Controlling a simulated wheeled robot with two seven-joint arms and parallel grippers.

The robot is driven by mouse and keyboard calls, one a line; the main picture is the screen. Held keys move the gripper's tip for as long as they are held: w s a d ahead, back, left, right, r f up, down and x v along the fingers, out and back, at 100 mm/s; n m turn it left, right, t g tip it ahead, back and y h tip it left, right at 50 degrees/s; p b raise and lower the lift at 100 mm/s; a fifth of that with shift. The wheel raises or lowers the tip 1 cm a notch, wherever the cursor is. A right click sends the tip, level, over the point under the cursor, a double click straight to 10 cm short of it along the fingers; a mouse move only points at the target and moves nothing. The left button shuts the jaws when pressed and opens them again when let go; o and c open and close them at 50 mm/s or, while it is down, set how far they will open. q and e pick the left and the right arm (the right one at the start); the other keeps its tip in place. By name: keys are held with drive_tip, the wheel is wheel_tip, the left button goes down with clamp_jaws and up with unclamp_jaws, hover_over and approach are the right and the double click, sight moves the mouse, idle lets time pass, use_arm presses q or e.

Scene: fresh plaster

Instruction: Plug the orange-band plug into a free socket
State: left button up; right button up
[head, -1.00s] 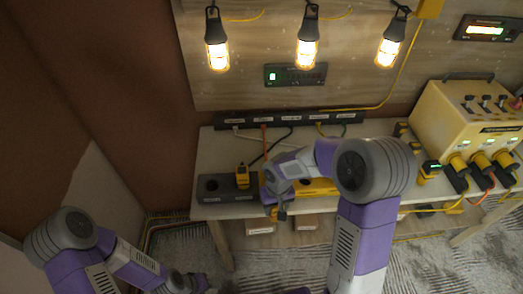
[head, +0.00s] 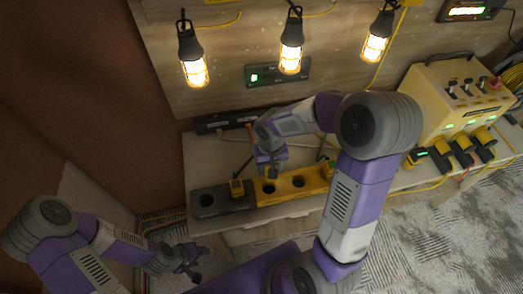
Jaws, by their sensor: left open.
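The bench (head: 215,160) carries a long block with round holes, grey (head: 222,199) at the left and yellow (head: 297,185) at the right. An orange band cannot be made out on any plug. A dark socket strip (head: 218,123) at the back is partly hidden by my right arm. My left gripper (head: 189,264) is open and empty, low in front of the bench.
A yellow power box (head: 455,92) with switches stands at the right, with several yellow-and-black plugs (head: 462,150) along its front. Lit caged lamps (head: 291,45) hang above the bench. Cables (head: 160,222) lie by the wall at the left.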

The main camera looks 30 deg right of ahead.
drive_tip(key=shift+w, duration=0.2)
drive_tip(key=shift+s+f+b, duration=0.3)
drive_tip(key=shift+s+f, duration=0.05)
drive_tip(key=shift+s, duration=0.05)
drive_tip(key=shift+f, duration=0.25)
drive_tip(key=shift+w+f+b, duration=0.1)
drive_tip(key=shift+f+b, duration=2.05)
drive_tip(key=shift+f, duration=0.6)
drive_tip(key=shift+f+b, duration=1.5)
drive_tip(key=shift+f, duration=0.15)
drive_tip(key=shift+f+b, duration=0.4)
drive_tip(key=shift+b, duration=0.15)
drive_tip(key=o, duration=1.2)
